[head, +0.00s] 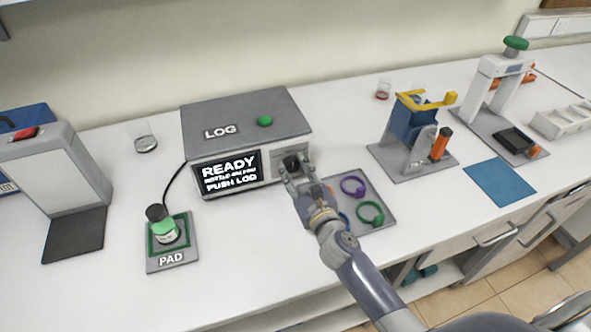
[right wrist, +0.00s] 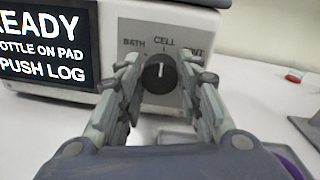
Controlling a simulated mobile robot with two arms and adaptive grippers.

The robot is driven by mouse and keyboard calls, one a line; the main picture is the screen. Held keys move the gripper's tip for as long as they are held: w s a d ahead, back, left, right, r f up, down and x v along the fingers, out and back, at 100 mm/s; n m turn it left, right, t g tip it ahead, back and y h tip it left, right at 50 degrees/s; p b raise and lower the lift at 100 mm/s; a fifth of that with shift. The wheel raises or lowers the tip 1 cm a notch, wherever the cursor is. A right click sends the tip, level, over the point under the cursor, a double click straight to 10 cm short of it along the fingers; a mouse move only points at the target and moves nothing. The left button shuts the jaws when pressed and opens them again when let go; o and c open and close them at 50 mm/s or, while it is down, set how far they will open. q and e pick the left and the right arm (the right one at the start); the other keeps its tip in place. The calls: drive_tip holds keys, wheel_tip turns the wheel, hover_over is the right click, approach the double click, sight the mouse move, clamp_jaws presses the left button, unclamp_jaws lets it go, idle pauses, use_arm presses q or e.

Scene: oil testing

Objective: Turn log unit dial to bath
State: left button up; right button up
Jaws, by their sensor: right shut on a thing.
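The log unit (head: 246,128) is a grey-topped box with a green button (head: 265,121) and a screen (head: 227,173) reading READY, bottle on pad, push LOG. Its black dial (right wrist: 159,73) is on the front panel, with labels BATH at left, CELL at top and one at right partly hidden by a finger. The dial's white mark points up, toward CELL. My right gripper (right wrist: 160,80) has a finger on each side of the dial and is shut on it; it also shows in the head view (head: 297,174). My left gripper is not in view.
A pad (head: 172,262) with a green-and-white bottle (head: 165,230) lies left of the unit. A grey tray (head: 378,205) with coloured rings lies just right of my right gripper. A blue and yellow device (head: 415,125) stands farther right.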

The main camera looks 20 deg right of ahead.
drive_tip(key=shift+r+n+p, duration=0.1)
drive_tip(key=shift+n+p, duration=0.2)
drive_tip(key=n+p, duration=0.2)
drive_tip(key=n, duration=0.1)
drive_tip(key=shift+r, duration=0.1)
drive_tip(key=n+p, duration=0.2)
drive_tip(key=n, duration=0.1)
drive_tip(key=shift+a+p, duration=0.1)
drive_tip(key=shift+p, duration=0.2)
drive_tip(key=shift+n+p, duration=0.7)
drive_tip(key=shift+n, duration=0.7)
drive_tip(key=shift+f, duration=0.2)
drive_tip(key=o, duration=1.1)
drive_tip(key=s, duration=1.2)
drive_tip(key=shift+d+r, duration=0.2)
drive_tip(key=shift+d, duration=0.2)
